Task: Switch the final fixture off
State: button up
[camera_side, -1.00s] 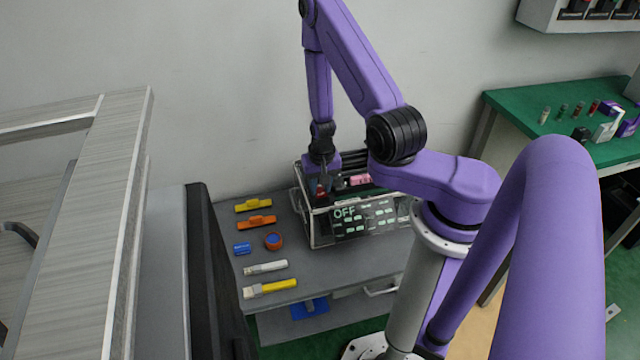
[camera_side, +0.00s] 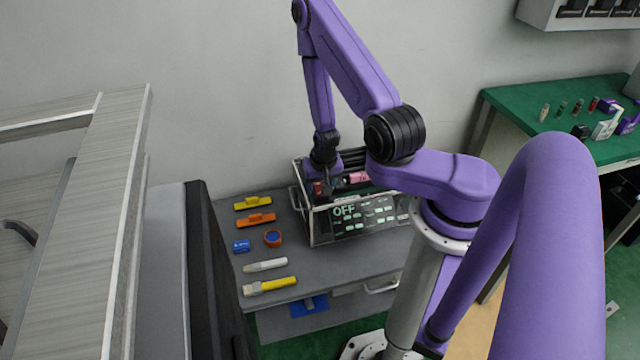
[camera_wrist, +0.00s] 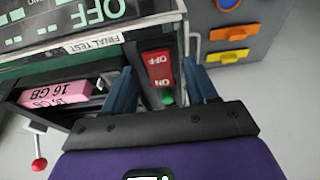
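The final fixture shows in the side view as a clear-sided box (camera_side: 322,228) with a dark front panel reading OFF (camera_side: 344,211). In the wrist view its label FINAL TEST (camera_wrist: 92,44) sits beside a red rocker switch (camera_wrist: 157,68) marked OFF and ON, upside down in the picture. A green spot (camera_wrist: 167,97) shows just below the switch. My gripper (camera_wrist: 159,70) has its two blue fingers apart, one on each side of the switch, with nothing held. It also shows over the box's left end in the side view (camera_side: 322,188). Whether the fingers touch the switch is unclear.
A pink 16 GB stick (camera_wrist: 55,94) and a red-knobbed lever (camera_wrist: 38,164) lie left of the fingers.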

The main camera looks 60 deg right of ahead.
jog(key=shift+r, duration=0.15)
jog(key=v, duration=1.1)
jog(key=shift+r, duration=0.35)
jog(key=shift+s+a, duration=0.1)
jog(key=shift+s, duration=0.05)
dwell(0.3)
jog(key=w+a+r+n+y, duration=0.2)
jog(key=w+a+r+n, duration=0.2)
jog(key=w+a+n, duration=0.25)
jog(key=s+a+r+n+y, duration=0.1)
jog(key=s+a+r+n, duration=0.2)
jog(key=a+r+n, duration=0.3)
jog(key=s+a+r+n+g, duration=0.1)
jog(key=s+r+n, duration=0.2)
jog(key=s, duration=0.6)
jog(key=s+a+r+n+g, duration=0.1)
jog(key=s+a+r+n, duration=0.1)
jog(key=s+n, duration=0.4)
jog(key=s+r, duration=0.1)
jog(key=s, duration=0.3)
jog(key=shift+s+r, duration=0.25)
jog(key=shift+r, duration=0.05)
